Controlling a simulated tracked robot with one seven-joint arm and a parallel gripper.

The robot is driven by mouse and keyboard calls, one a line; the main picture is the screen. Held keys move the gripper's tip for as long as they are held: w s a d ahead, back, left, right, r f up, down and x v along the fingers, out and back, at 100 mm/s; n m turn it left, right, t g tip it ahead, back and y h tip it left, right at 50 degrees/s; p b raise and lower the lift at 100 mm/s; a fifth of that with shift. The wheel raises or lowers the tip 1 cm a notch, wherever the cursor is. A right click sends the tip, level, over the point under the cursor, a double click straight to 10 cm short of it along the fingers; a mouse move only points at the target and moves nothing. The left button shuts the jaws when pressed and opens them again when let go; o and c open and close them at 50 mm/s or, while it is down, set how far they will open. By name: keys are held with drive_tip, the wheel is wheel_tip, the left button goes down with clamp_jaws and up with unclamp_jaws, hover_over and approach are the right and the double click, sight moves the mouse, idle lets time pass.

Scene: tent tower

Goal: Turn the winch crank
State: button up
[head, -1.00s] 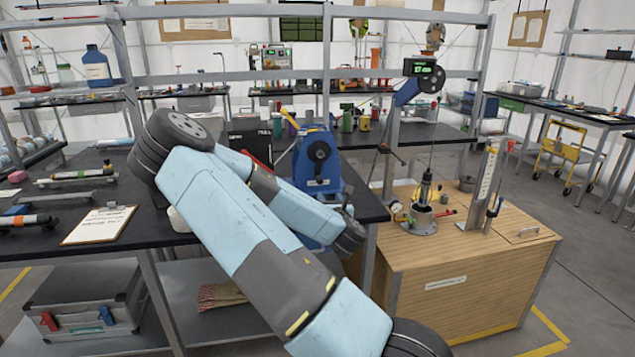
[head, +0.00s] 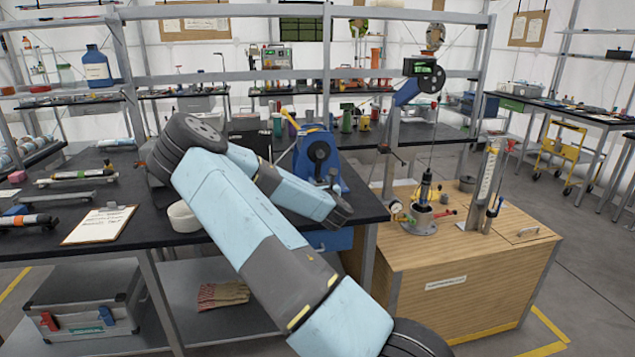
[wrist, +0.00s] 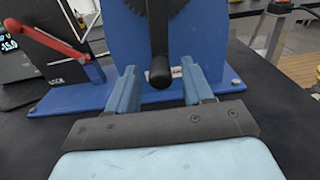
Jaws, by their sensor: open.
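The winch (head: 318,155) is a blue stand with a black hub on the black bench, partly behind my arm in the head view. In the wrist view its blue frame (wrist: 215,45) fills the middle. The dark crank arm (wrist: 158,25) hangs down and ends in a black knob (wrist: 160,75). My gripper (wrist: 159,67) is open, its two blue fingers on either side of the knob with a gap showing at each side. I cannot tell how deep the knob lies between them.
A red lever (wrist: 52,42) beside a "LOCK" label stands left of the crank. A white roll (head: 183,217) and a clipboard (head: 100,225) lie on the bench. A wooden cabinet (head: 440,290) with a gauge and upright tools stands to the right.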

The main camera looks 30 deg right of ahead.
drive_tip(key=shift+x, duration=0.95)
drive_tip(key=shift+c, duration=0.5)
clamp_jaws()
